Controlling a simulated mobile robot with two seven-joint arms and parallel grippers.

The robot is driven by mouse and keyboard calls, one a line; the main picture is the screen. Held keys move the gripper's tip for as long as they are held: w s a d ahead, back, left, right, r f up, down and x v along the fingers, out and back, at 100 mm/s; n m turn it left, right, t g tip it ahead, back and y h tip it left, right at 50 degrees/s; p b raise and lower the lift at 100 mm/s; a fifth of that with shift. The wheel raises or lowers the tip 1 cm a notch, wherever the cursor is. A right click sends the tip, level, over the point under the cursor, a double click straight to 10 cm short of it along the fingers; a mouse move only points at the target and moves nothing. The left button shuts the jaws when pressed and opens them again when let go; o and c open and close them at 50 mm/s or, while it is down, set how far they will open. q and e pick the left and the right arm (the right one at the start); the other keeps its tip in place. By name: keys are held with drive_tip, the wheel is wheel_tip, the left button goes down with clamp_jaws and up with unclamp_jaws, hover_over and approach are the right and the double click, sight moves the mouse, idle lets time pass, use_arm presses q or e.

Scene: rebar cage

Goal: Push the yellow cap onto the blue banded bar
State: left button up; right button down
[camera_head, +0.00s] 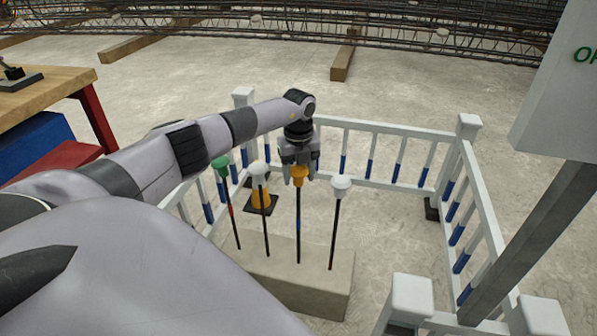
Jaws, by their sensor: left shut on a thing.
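The yellow cap (299,172) is between the fingers of my left gripper (299,180), which is shut on it and points down. The cap is at the top end of the blue banded bar (298,240), directly in line with it. The bar stands upright in a concrete block (290,272), with a small blue band partway down. The fingers partly cover the cap, so I cannot tell how far it sits over the bar's end. My right gripper is not in view.
Bars with a green cap (220,164), a white cap (258,168) and another white cap (341,184) stand close on both sides. A white and blue fence (385,128) surrounds the block. An orange cone (261,196) stands behind. A grey post (530,240) is at right.

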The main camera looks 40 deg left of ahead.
sight(298, 167)
use_arm(q)
drive_tip(key=shift+f+b, duration=0.35)
drive_tip(key=shift+f, duration=0.4)
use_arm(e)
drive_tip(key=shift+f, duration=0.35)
use_arm(q)
drive_tip(key=o, duration=1.1)
wheel_tip(298, 167, up, 3)
drive_tip(key=shift+f+p, duration=0.1)
drive_tip(key=shift+p, duration=0.45)
wheel_tip(298, 167, up, 4)
drive_tip(key=shift+f+p, duration=0.15)
drive_tip(key=shift+p, duration=0.25)
drive_tip(key=shift+r, duration=0.4)
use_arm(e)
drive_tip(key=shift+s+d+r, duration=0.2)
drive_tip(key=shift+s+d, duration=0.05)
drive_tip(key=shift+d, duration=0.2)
use_arm(q)
drive_tip(key=shift+s+f, duration=0.1)
drive_tip(key=shift+s, duration=0.05)
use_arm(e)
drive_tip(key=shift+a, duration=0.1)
